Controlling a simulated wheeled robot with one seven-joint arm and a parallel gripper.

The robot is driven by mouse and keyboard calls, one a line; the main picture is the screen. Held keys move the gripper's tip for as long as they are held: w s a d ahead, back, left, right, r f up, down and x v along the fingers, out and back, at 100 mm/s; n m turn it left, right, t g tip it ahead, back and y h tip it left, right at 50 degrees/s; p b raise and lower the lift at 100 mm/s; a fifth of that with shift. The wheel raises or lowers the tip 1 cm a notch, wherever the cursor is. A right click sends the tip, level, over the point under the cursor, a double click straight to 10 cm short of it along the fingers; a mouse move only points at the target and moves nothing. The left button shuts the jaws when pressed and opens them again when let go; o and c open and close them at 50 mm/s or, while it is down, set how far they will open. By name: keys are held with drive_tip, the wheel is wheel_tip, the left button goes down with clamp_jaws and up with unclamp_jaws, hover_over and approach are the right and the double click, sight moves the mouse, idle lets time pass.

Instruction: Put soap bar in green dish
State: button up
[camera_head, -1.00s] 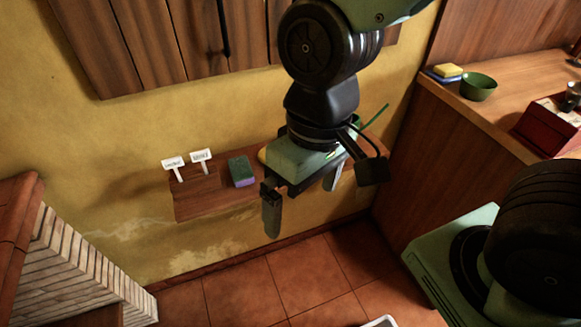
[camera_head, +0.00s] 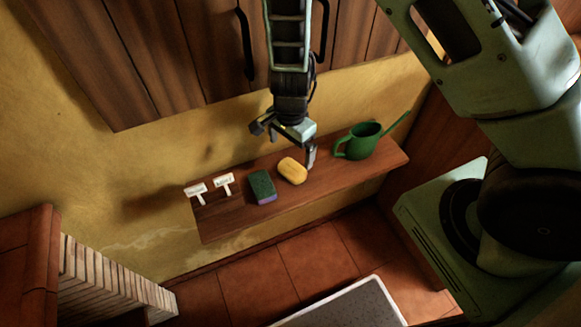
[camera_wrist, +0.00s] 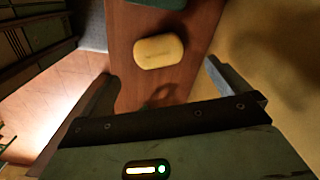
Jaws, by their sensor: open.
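The yellow soap bar (camera_head: 292,171) lies on a narrow wooden shelf (camera_head: 335,178) against the yellow wall, between a sponge and a watering can. In the wrist view the soap bar (camera_wrist: 159,51) lies flat on the shelf, beyond and between my open fingers. My gripper (camera_head: 284,150) is open and empty, above and just behind the soap bar, apart from it. The gripper's two fingers also show in the wrist view (camera_wrist: 160,88). No green dish shows in the views of this moment.
A green and purple sponge (camera_head: 262,187) lies left of the soap. Two small white signs (camera_head: 224,182) stand at the shelf's left end. A green watering can (camera_head: 362,141) stands to the right. Wooden cabinets (camera_head: 180,50) hang above the shelf.

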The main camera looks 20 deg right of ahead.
sight(292, 168)
drive_tip(key=f, duration=0.8)
drive_tip(key=shift+s+d+f, duration=0.15)
drive_tip(key=shift+d+f, duration=0.05)
drive_tip(key=shift+f, duration=0.05)
drive_tip(key=c, duration=1.1)
